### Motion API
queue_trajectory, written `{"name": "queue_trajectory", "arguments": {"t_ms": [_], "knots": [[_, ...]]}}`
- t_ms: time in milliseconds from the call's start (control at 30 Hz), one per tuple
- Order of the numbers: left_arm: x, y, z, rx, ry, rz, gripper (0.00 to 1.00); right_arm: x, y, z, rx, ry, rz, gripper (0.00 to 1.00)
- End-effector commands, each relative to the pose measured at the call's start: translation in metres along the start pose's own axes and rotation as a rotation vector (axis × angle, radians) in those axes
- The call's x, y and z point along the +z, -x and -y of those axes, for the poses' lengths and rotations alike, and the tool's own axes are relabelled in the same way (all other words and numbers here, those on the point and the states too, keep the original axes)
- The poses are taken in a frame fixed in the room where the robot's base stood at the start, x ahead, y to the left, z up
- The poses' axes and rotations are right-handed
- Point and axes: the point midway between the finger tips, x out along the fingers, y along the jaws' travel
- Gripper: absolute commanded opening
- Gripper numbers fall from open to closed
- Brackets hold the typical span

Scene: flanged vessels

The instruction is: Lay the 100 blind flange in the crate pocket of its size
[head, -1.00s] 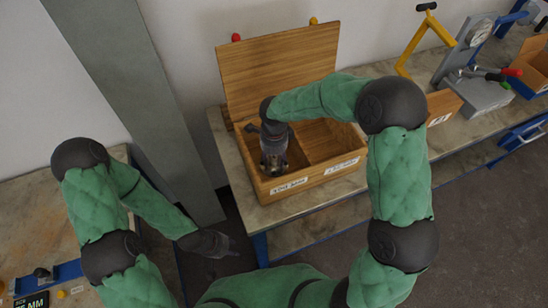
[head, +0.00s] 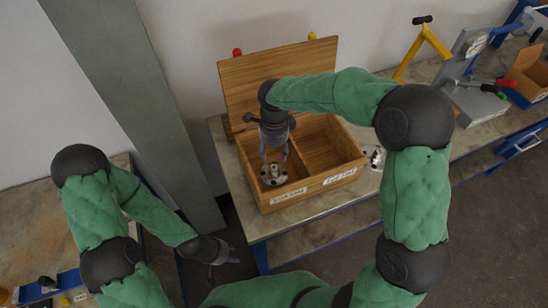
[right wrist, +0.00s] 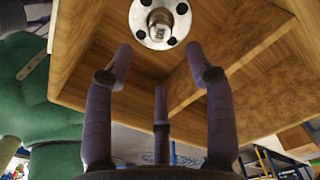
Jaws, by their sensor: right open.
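The blind flange (head: 274,173), a grey disc with bolt holes and a central stub, lies in the left pocket of the wooden crate (head: 318,184). It also shows at the top of the right wrist view (right wrist: 160,22), flat on the pocket floor. My right gripper (head: 273,156) is above it, open and empty, its fingers apart from the flange. In the right wrist view the open fingers (right wrist: 160,70) hang clear of it. My left gripper (head: 222,254) is low, left of the bench; its finger opening is unclear. Crate labels are too small to read surely.
The crate's right pocket (head: 325,150) is empty beyond a wooden divider. Its raised lid (head: 285,75) stands behind. Another flange (head: 374,157) is on the bench just right of the crate. A yellow-framed tool (head: 425,50) and a grey clamp device (head: 470,95) stand further right.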

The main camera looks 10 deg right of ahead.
Motion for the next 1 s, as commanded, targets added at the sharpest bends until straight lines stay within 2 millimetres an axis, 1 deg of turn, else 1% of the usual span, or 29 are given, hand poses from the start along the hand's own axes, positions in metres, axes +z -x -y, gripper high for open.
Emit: {"name": "queue_trajectory", "arguments": {"t_ms": [33,100,233,1000], "knots": [[0.000,0.002,-0.001,0.000,0.000,0.000,0.40,0.000,0.008,0.001,-0.002,0.001,0.001,0.55],[0.000,0.003,-0.001,0.000,0.000,0.000,0.40,0.000,0.014,0.000,-0.002,0.001,0.000,0.55],[0.000,0.004,-0.001,0.000,0.000,0.000,0.40,0.000,0.021,0.000,-0.001,0.001,0.000,0.55],[0.000,0.004,-0.001,0.000,0.000,0.000,0.40,0.000,0.022,0.000,0.000,0.000,0.000,0.55]]}}
